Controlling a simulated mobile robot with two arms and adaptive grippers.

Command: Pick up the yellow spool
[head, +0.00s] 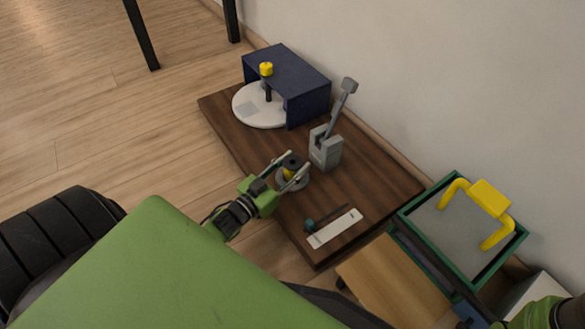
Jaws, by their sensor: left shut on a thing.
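The yellow spool (288,174) is a small yellow piece with a dark top, standing at a round grey base (292,185) on the dark wooden board. My left gripper (295,164) reaches in from the left and is shut on the spool, with one finger on each side. The fingers hide part of it. I cannot tell whether the spool still touches the base. My right arm shows only as a green part in the bottom right corner, and its gripper is out of view.
A white disc (258,111) bears a dark post with a yellow top (266,69), beside a dark blue housing (300,85). A grey lever stand (325,147) is close behind the spool. A white strip (335,228) lies in front. A green-rimmed tray (403,214) with a yellow handle (490,197) stands right.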

